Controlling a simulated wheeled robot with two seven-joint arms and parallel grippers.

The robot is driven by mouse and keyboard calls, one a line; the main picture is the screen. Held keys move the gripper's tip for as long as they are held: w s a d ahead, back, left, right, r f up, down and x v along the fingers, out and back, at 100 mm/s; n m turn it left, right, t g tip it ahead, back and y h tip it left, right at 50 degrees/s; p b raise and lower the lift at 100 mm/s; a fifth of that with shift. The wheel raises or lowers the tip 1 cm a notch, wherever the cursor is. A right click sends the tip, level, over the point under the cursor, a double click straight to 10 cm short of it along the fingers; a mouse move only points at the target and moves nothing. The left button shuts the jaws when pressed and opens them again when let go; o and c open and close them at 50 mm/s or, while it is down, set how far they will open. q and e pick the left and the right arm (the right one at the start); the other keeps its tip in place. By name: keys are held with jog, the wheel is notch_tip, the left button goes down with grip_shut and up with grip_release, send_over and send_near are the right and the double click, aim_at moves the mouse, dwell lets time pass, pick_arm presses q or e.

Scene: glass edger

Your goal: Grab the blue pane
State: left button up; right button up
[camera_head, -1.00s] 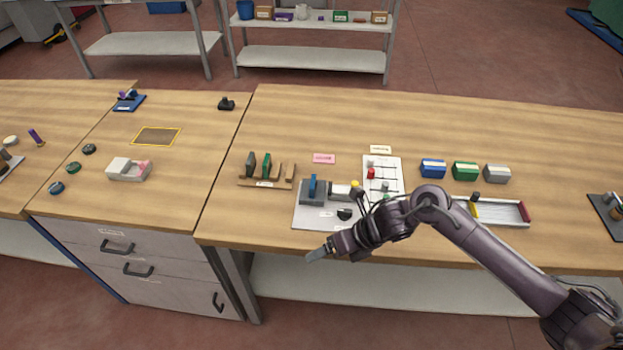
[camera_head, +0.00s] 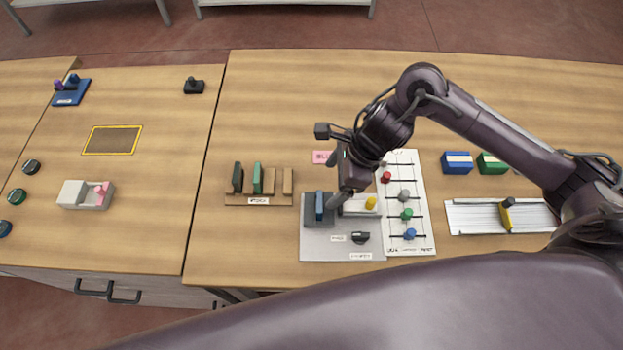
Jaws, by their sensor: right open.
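The blue pane (camera_head: 319,207) stands upright in the dark grey block at the left of the light grey edger plate (camera_head: 318,245). My right gripper (camera_head: 338,200) points down just to the right of the pane, close to it. It is open, and I cannot tell whether a finger touches the pane. My right arm hides part of the plate's far side. A large dark link of mine crosses the bottom of the view. My left gripper does not show.
A wooden rack (camera_head: 259,200) with dark and green panes stands left of the plate. A white board with coloured knobs (camera_head: 420,215) lies to its right. A white tray (camera_head: 475,217) lies further right, with blue (camera_head: 457,163) and green (camera_head: 491,163) boxes behind it. Bare tabletop lies at the back.

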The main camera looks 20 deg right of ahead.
aim_at(320, 201)
jog(key=shift+s+a+f+p, duration=0.35)
jog(key=shift+f+p, duration=0.05)
jog(key=shift+f, duration=0.25)
jog(key=shift+s+a+f+p, duration=0.3)
jog(key=shift+s+f+p, duration=0.05)
jog(key=shift+f, duration=0.25)
jog(key=p+x, duration=0.1)
jog(key=x, duration=0.1)
jog(key=shift+w+f, duration=0.15)
jog(key=shift+f, duration=0.25)
jog(key=shift+x, duration=0.9)
jog(key=c, duration=1)
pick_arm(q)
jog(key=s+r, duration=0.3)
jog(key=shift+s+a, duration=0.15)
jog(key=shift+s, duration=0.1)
pick_arm(e)
jog(key=shift+c, duration=0.6)
jog(key=shift+w, duration=0.1)
